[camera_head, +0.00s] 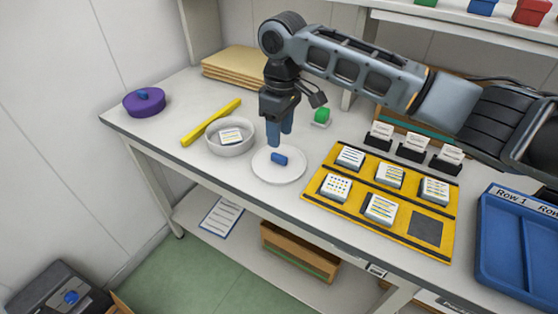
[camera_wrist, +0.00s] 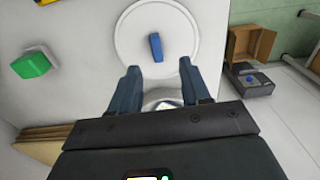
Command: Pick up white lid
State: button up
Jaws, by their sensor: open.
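The white lid (camera_head: 262,174) is a round flat disc with a blue handle (camera_head: 279,159) in its middle. It lies flat on the white table near the front edge. In the wrist view the lid (camera_wrist: 128,38) is at the top centre, its blue handle (camera_wrist: 155,47) upright in the picture. My gripper (camera_head: 279,138) is open and empty, pointing down above the back of the lid. In the wrist view the two fingertips (camera_wrist: 160,69) are spread apart, one to each side below the handle. I see no contact with the lid.
A white bowl (camera_head: 232,152) holding a labelled item stands just left of the lid. A yellow bar (camera_head: 212,121) and a purple round lid (camera_head: 150,108) lie farther left. A yellow board (camera_head: 318,195) with several labelled blocks is to the right. A green block (camera_head: 322,115) stands behind.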

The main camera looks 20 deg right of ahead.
aim_at(281, 156)
jog(key=shift+d, duration=0.5)
jog(key=shift+f, duration=0.25)
jog(key=shift+w+a+f+p, duration=0.15)
jog(key=shift+f+p, duration=0.2)
jog(key=shift+f, duration=1.4)
jog(key=shift+a+f+p, duration=0.15)
jog(key=shift+f+p, duration=0.2)
jog(key=shift+f, duration=1.35)
grip_shut()
